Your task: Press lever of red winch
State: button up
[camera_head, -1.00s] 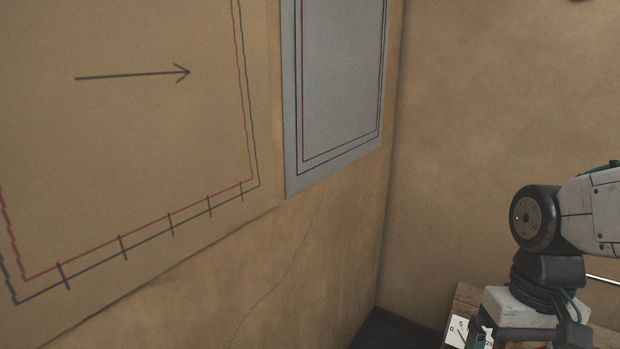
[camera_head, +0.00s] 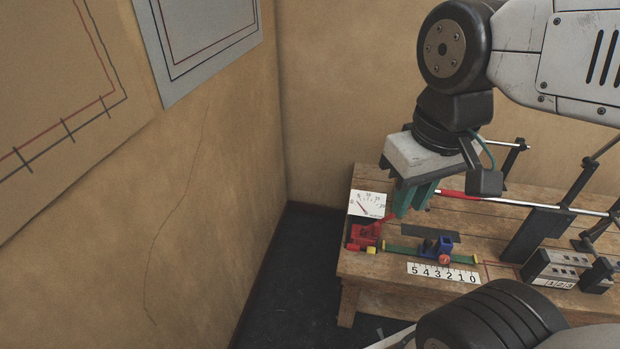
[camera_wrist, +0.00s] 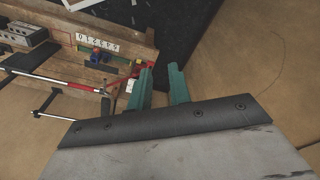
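The red winch (camera_head: 363,237) sits at the left end of the wooden table, below a white dial card (camera_head: 367,204) with a needle. Its lever is hard to make out; a red part (camera_head: 388,218) shows right of the card, close to my gripper. My gripper (camera_head: 412,212) points down above the table's left part, its two green fingers apart with nothing visible between them. In the wrist view, my gripper (camera_wrist: 160,68) also shows a gap between the fingers. I cannot tell whether the fingers touch anything.
A blue slider (camera_head: 437,247) on a green-yellow rail stands right of the winch, behind a number strip (camera_head: 443,273). Grey blocks (camera_head: 565,268) stand right. A wall (camera_head: 200,200) rises left, with dark floor between.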

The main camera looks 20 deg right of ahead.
jog(key=shift+f, duration=0.15)
grip_shut()
jog(key=w+a+f+m+y, duration=0.2)
jog(key=w+a+f+y, duration=0.1)
jog(key=w+f, duration=0.6)
jog(key=w+a+f+m+y, duration=0.25)
jog(key=w+f, duration=0.55)
jog(key=w, duration=0.4)
jog(key=w+d+f+m+t+h, duration=0.25)
jog(key=w+d+f, duration=0.45)
jog(key=f, duration=0.4)
jog(key=d+f+h, duration=0.2)
jog(key=d, duration=0.2)
jog(key=s+d+f+g+h, duration=0.1)
jog(key=d+f+h, duration=0.1)
jog(key=d, duration=0.3)
jog(key=shift+f+h, duration=0.3)
jog(key=shift+f, duration=0.05)
jog(key=shift+s+d+g, duration=0.1)
jog(key=shift+d+g, duration=0.05)
jog(key=shift+g, duration=0.1)
